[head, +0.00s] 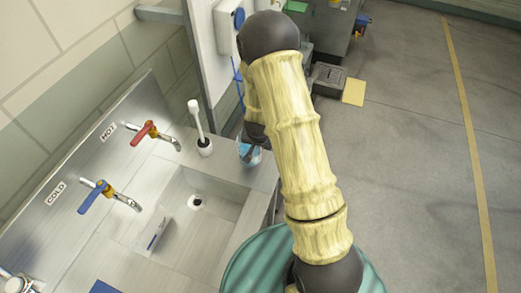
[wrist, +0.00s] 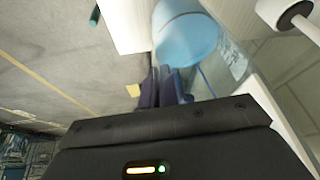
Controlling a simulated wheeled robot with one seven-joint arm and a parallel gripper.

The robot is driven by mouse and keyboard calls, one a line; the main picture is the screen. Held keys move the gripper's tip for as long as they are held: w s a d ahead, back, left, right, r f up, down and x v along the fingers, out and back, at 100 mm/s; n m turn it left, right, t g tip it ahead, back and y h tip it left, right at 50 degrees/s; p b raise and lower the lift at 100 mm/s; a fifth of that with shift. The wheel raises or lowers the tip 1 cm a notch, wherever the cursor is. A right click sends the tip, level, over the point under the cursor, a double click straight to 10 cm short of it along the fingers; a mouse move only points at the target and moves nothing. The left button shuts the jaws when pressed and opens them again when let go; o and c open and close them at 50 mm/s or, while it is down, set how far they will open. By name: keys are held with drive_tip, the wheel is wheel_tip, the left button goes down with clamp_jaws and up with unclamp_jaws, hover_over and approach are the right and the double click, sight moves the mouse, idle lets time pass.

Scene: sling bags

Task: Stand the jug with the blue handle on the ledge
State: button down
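The jug (head: 250,154) is light blue. In the head view it shows small beneath my dark gripper (head: 254,140), by the sink counter's far right corner, partly hidden by my arm. In the wrist view the jug (wrist: 186,36) is large and lies just beyond my fingertips (wrist: 163,76). The two dark fingers are close together with the jug's handle seemingly between them; the handle is mostly hidden. The ledge (head: 222,172) is the steel strip at the sink's far side. I cannot tell whether the jug touches it.
A white brush in a holder (head: 204,146) stands on the ledge left of the jug. The sink basin (head: 190,215) is nearer, with a red-handled tap (head: 150,131) and blue-handled tap (head: 105,194) on its left. Open floor (head: 410,150) lies right of the counter.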

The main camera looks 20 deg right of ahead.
drive_tip(key=shift+w+f+p, duration=0.1)
drive_tip(key=shift+f+p, duration=0.45)
drive_tip(key=shift+f, duration=1.45)
drive_tip(key=shift+f, duration=0.15)
drive_tip(key=c, duration=1.6)
unclamp_jaws()
drive_tip(key=shift+c, duration=0.2)
drive_tip(key=b+v, duration=0.1)
drive_tip(key=v, duration=1.1)
drive_tip(key=shift+b, duration=0.35)
drive_tip(key=shift+r, duration=0.25)
